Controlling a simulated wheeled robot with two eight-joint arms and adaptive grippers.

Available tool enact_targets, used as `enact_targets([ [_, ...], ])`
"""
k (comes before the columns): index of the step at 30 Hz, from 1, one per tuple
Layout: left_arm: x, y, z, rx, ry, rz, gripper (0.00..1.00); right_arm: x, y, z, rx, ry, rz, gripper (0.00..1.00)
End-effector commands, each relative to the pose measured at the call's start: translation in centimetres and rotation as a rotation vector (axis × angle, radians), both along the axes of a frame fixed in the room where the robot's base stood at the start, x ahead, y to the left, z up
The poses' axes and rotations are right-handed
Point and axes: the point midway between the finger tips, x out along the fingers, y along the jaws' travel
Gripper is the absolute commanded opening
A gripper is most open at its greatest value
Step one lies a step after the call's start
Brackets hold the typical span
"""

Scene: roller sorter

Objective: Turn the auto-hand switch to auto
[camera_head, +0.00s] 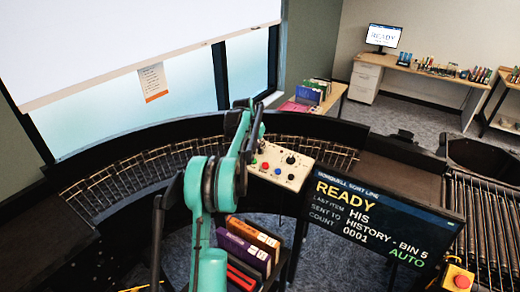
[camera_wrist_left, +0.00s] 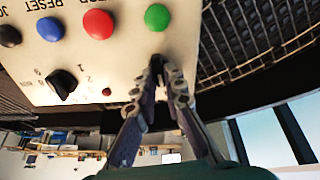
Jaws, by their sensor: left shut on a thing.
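The cream control panel (camera_head: 297,150) stands at the middle of the sorter, and its face fills the upper left of the left wrist view (camera_wrist_left: 112,52). My left gripper (camera_head: 258,147) reaches it from the left. In the left wrist view, the fingertips (camera_wrist_left: 167,72) are shut on a small dark knob, the auto-hand switch (camera_wrist_left: 160,62), mostly hidden between them. Its handle direction and labels cannot be read. The status screen (camera_head: 375,222) reads READY and shows AUTO in green. My right gripper is not in view.
Next to the held switch are a green button (camera_wrist_left: 157,17), red button (camera_wrist_left: 98,24), blue button (camera_wrist_left: 50,29) and black rotary selector (camera_wrist_left: 62,86). The curved roller conveyor (camera_head: 140,172) runs behind. Binned books (camera_head: 250,245) stand below; a red emergency button (camera_head: 461,282) is front right.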

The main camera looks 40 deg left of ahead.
Motion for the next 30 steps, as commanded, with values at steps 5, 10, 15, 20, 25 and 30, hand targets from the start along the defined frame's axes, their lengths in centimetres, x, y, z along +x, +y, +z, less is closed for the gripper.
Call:
enact_targets([
  [5,-0.02,0.01,-0.14,-0.049,-0.003,0.135,0.0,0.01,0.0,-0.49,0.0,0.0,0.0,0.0],
  [10,-0.04,0.06,-0.11,-0.087,-0.008,0.238,0.0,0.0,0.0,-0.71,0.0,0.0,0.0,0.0],
  [15,-0.05,0.09,-0.08,-0.113,-0.011,0.308,0.0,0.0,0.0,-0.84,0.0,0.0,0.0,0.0],
  [20,-0.06,0.11,-0.08,-0.126,-0.012,0.345,0.0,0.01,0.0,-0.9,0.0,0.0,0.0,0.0],
  [25,-0.07,0.12,-0.07,-0.131,-0.014,0.361,0.0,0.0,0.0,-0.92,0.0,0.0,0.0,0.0],
  [30,-0.08,0.13,-0.06,-0.132,-0.014,0.363,0.0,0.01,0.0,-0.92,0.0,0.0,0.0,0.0],
])
